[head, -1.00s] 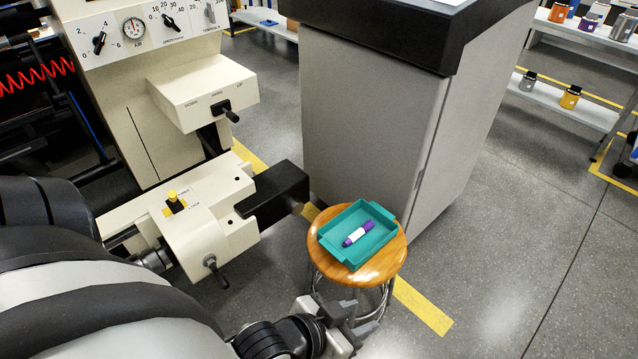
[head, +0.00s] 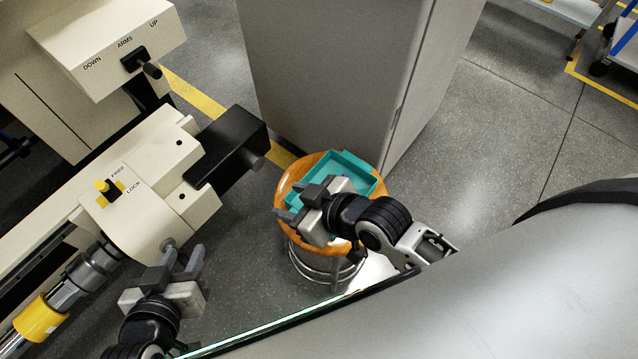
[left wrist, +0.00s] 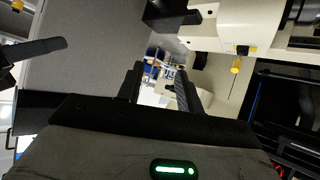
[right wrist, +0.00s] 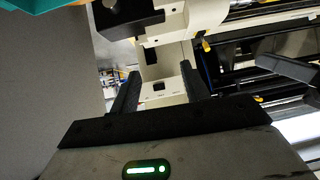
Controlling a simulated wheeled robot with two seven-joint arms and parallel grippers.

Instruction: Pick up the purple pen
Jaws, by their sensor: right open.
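The purple pen (head: 345,179) lies in the teal tray (head: 371,186) on the round wooden stool. In the head view only a small purple bit of it shows past my right gripper. My right gripper (head: 298,203) is open and appears in front of the tray and the stool's left part; its height above them is hard to tell. The right wrist view shows a corner of the tray (right wrist: 35,6) at top left, but no pen. My left gripper (head: 184,254) is open and empty, left of the stool, away from the pen. The left wrist view shows neither pen nor tray.
The wooden stool (head: 288,183) stands by a grey cabinet (head: 335,75). A cream machine (head: 140,200) with a black block (head: 225,150) and levers stands close on the left, near my left gripper. Floor to the right is open.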

